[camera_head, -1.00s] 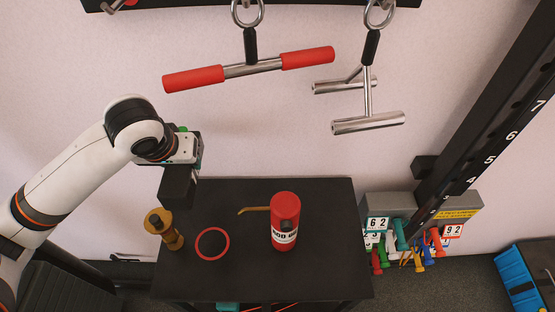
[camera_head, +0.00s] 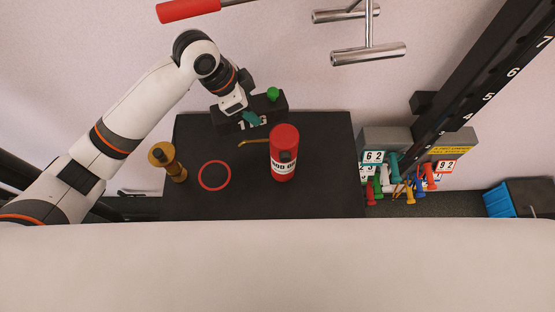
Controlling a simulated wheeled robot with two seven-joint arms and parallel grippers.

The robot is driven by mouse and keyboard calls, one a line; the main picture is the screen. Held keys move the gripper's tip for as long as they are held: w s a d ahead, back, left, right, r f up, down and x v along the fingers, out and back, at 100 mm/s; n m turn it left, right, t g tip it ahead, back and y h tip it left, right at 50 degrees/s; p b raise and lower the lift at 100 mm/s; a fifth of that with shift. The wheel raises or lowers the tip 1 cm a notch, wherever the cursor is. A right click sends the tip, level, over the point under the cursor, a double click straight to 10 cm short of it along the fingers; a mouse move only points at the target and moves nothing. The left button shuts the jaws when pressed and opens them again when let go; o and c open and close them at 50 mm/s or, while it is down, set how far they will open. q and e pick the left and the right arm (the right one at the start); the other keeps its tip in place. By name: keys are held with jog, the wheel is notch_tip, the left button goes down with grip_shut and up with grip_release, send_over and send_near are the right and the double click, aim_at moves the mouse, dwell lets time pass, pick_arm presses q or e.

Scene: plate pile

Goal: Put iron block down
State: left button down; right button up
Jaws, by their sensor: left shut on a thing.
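The iron block (camera_head: 270,108) is black, with a green knob on top and pale markings on its front. It appears at the back edge of the black table (camera_head: 320,195). My left gripper (camera_head: 251,119), with teal fingertips, is shut on the block at its front side. I cannot tell whether the block touches the tabletop. My right gripper is not in view.
A red can (camera_head: 284,150) with a thin brown spout stands in front of the block. A red ring (camera_head: 230,178) and a brass object (camera_head: 173,165) are on the left. The table's right side is clear. A large pale shape (camera_head: 280,265) covers the bottom.

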aim_at(260, 107)
pick_arm(q)
jog(key=d+m, duration=0.1)
jog(key=d+m+g, duration=0.1)
jog(key=d, duration=0.1)
jog(key=shift+s+f+m, duration=0.1)
jog(key=shift+f+m, duration=0.25)
jog(key=shift+m, duration=0.05)
jog(key=shift+d+f, duration=0.15)
jog(key=shift+f, duration=0.1)
notch_tip(260, 107, down, 9)
jog(key=shift+f+p, duration=0.2)
jog(key=shift+p, duration=0.7)
jog(key=shift+f, duration=0.1)
jog(key=c, duration=1)
grip_release()
jog(key=shift+f, duration=0.25)
jog(key=o, duration=0.4)
jog(key=shift+s, duration=0.1)
jog(key=shift+r, duration=0.15)
